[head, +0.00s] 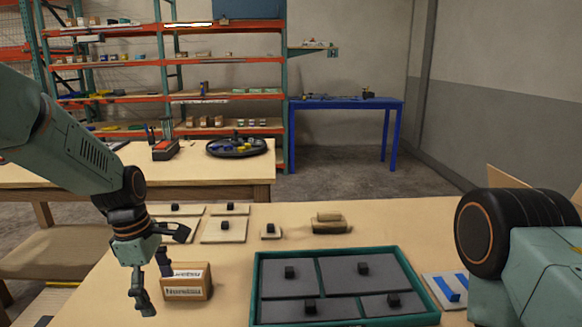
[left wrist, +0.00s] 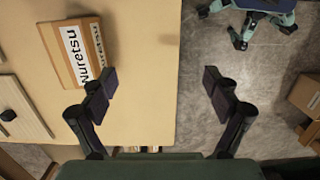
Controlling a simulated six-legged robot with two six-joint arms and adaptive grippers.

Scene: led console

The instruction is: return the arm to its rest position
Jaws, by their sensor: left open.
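My left gripper (head: 154,282) hangs from my left arm at the left edge of the table, pointing down, beside a small cardboard box. In the left wrist view the gripper (left wrist: 159,92) has its two fingers wide apart with nothing between them. The cardboard box (head: 187,290) with a printed white label stands on the table; it also shows in the left wrist view (left wrist: 62,40), left of the fingers and apart from them. My right arm comes in at the right edge; its gripper is outside the picture.
A green-rimmed tray (head: 256,290) with grey knobbed panels lies in the table's middle. Several pale knobbed plates (head: 222,232) and brown blocks (head: 330,225) lie behind it. A plate with a blue piece (head: 447,288) is near my right arm. The floor (left wrist: 205,45) shows below the gripper's right side.

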